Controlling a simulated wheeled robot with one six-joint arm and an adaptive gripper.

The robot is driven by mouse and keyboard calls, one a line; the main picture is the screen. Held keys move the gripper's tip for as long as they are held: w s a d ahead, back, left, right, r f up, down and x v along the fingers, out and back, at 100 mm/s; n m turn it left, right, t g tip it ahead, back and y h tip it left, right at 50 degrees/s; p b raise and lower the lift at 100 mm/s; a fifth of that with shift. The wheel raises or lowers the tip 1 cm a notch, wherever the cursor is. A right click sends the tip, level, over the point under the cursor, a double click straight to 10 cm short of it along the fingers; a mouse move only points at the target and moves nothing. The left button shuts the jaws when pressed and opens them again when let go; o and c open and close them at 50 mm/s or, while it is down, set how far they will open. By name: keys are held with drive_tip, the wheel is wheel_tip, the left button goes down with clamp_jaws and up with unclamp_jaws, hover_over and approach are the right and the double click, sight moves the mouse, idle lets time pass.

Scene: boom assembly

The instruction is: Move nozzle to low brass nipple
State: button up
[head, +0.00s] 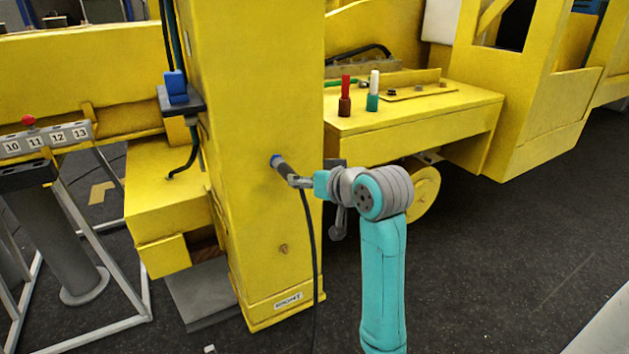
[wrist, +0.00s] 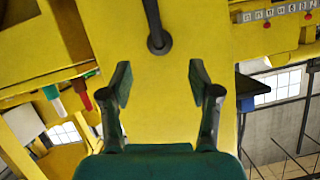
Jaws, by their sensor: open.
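The nozzle (head: 284,169), dark with a blue ring at its column end, sticks out of the yellow column's front face in the head view. A black hose hangs down from its grey outer end. It also shows end-on at the top centre of the wrist view as a dark round nozzle (wrist: 158,42). The low brass nipple (head: 283,249) is a small brownish stub lower on the same face; I cannot make it out in the wrist view. My gripper (wrist: 160,82) is open and empty, its two fingers apart, facing the column, with the nozzle beyond the fingertips.
The yellow column (head: 255,90) stands before me. Right of it, a yellow ledge (head: 430,115) carries a red cylinder (head: 345,95) and a white-green one (head: 373,90). A blue-topped holder (head: 178,92) is on the column's left side. Dark floor (head: 490,260) is clear at right.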

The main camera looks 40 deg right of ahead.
sight(286, 172)
drive_tip(key=x, duration=0.8)
clamp_jaws()
idle(0.4)
